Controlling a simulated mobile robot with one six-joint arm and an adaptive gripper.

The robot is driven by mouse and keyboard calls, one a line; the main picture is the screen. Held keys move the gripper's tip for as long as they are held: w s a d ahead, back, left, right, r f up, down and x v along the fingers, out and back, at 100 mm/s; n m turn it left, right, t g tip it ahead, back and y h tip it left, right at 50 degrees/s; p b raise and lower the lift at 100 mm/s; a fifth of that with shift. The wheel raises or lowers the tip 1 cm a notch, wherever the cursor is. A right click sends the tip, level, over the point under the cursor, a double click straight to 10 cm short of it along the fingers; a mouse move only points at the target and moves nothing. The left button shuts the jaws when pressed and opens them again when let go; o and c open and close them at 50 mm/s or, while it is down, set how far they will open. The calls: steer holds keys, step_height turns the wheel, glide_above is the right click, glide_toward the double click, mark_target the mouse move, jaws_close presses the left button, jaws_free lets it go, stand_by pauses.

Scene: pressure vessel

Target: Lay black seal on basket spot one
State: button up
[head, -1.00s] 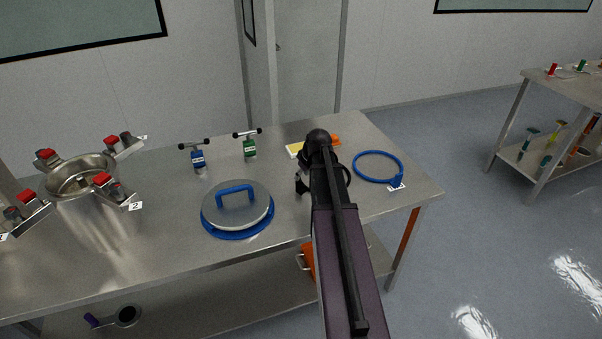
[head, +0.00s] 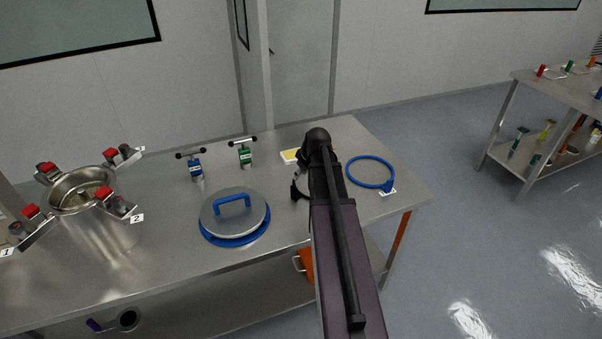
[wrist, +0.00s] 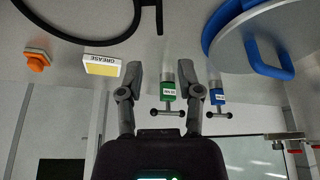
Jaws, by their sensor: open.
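The black seal (wrist: 95,38) shows in the wrist view as a thin black ring, cut off by the top edge, lying on the steel table beside the grease box. In the head view my arm hides most of it. My gripper (wrist: 175,78) is open, with its two fingers apart and nothing held between them. The green-bodied T-handle tool shows between the fingers, farther off; I cannot tell its distance. The seal lies outside the fingers. In the head view the gripper's fingertips are hidden behind my arm. I cannot make out basket spot one.
On the table (head: 150,270) are the clamped vessel (head: 95,215), the lid with blue handle (head: 233,213), blue (head: 196,168) and green (head: 245,156) T-handle tools, the grease box (head: 290,156) and a blue ring (head: 370,172). A second table (head: 560,95) stands right, beyond open floor.

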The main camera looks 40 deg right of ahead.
stand_by(0.7)
steer(key=s+a+m+g, duration=0.1)
steer(key=s+a, duration=0.4)
steer(key=a, duration=1.1)
steer(key=s+a+f+g, duration=0.1)
steer(key=s+a+g, duration=0.2)
steer(key=a, duration=1.3)
steer(key=s, duration=0.3)
steer(key=shift+f+m+g+h, duration=0.2)
steer(key=shift+m+g+h, duration=0.1)
steer(key=shift+m, duration=0.1)
